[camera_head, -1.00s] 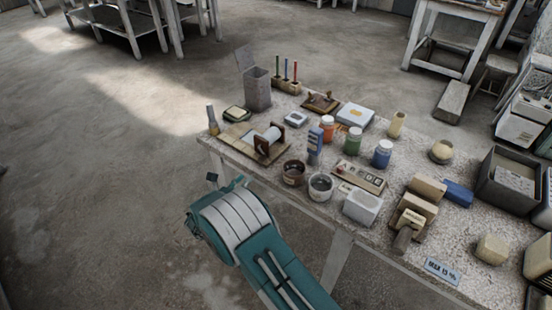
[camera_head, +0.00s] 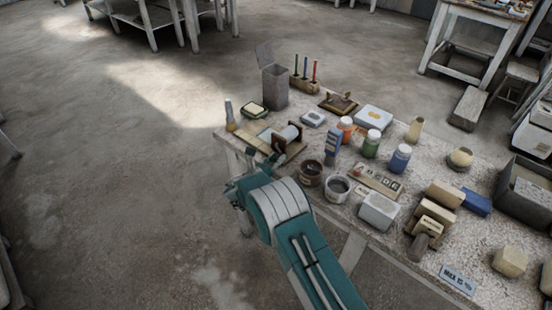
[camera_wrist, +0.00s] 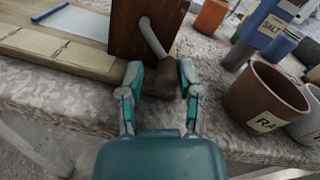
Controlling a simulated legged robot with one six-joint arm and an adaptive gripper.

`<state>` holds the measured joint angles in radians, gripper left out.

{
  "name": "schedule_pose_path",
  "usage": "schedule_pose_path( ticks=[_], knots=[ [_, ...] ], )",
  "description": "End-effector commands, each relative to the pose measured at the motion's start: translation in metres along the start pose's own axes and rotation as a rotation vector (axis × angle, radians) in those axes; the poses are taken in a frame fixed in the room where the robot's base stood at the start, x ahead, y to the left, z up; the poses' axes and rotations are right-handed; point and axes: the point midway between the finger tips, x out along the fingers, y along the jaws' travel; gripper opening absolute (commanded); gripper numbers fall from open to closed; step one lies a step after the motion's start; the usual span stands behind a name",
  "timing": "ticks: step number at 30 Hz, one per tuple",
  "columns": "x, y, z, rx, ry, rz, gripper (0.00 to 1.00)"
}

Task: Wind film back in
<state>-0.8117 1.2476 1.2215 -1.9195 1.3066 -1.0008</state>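A film roll (camera_head: 289,132) sits between dark wooden end blocks on a wooden board at the table's near-left corner. In the wrist view, a pale film strip (camera_wrist: 75,23) lies flat on the board (camera_wrist: 60,52). A brown wooden block (camera_wrist: 126,30) carries a bent metal crank (camera_wrist: 153,38) with a dark brown handle (camera_wrist: 162,80). My gripper (camera_wrist: 161,72) is open, its two teal fingers on either side of the handle. Slight gaps show beside it. In the head view, the crank is not clearly seen behind my arm.
A brown pot (camera_wrist: 265,98) stands close to the right of my gripper, with a grey pot (camera_head: 337,188) beyond it. A blue salt container (camera_wrist: 268,30) and an orange jar (camera_wrist: 210,15) stand behind. The table's front edge runs beneath my gripper.

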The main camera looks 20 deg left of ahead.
Motion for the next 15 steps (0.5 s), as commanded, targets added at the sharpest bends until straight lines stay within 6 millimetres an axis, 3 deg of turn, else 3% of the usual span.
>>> schedule_pose_path(
  ticks=[1,4,15],
  knots=[
    [-0.0006,0.0009,0.0006,0.0,-0.001,0.004,0.44],
    [-0.0001,-0.0008,0.0012,0.002,0.0,0.004,0.0],
    [0.0012,-0.0018,0.0012,0.004,0.0,0.001,0.0]
  ],
)
